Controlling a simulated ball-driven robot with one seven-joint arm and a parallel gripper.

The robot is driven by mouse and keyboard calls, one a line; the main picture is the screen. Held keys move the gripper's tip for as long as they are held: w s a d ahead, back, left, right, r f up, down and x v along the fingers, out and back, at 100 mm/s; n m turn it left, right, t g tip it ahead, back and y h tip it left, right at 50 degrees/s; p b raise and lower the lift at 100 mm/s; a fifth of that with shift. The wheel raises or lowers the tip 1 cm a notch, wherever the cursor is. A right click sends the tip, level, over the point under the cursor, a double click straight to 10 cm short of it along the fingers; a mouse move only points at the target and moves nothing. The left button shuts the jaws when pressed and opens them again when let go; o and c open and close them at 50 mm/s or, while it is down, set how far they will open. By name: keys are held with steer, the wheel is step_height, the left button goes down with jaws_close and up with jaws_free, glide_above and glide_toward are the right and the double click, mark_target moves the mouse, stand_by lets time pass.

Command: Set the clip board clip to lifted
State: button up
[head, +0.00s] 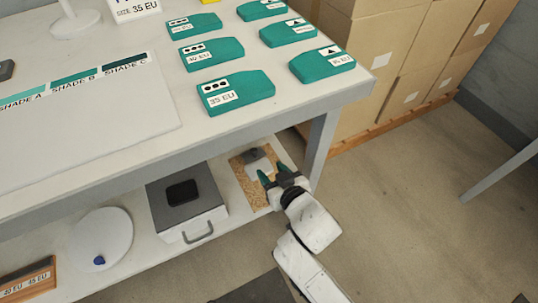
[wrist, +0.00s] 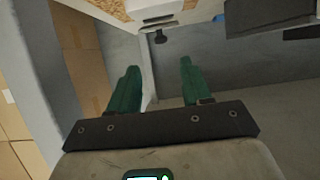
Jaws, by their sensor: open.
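The clip board (head: 240,176), a speckled brown board, lies on the lower shelf under the table, near the right table leg. A pale piece with a grey top, seemingly the clip (head: 257,158), is on it. I cannot tell whether it is lifted. My gripper (head: 272,174) is open with green fingers, at the board's right side, partly covering it. In the wrist view the open fingers (wrist: 158,72) have nothing between them.
A grey-topped box with a handle (head: 188,205) stands left of the board on the shelf, then a white disc (head: 101,240) and a wooden block (head: 28,282). The table edge (head: 200,150) overhangs the shelf.

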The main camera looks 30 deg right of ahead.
mark_target(255, 152)
steer(key=b+x, duration=0.1)
steer(key=x, duration=0.4)
steer(key=b+x, duration=0.2)
steer(key=x, duration=0.4)
steer(key=shift+w+a+r, duration=0.1)
steer(key=shift+w+r, duration=0.05)
steer(key=shift+r, duration=0.1)
steer(key=shift+c, duration=0.4)
jaws_close()
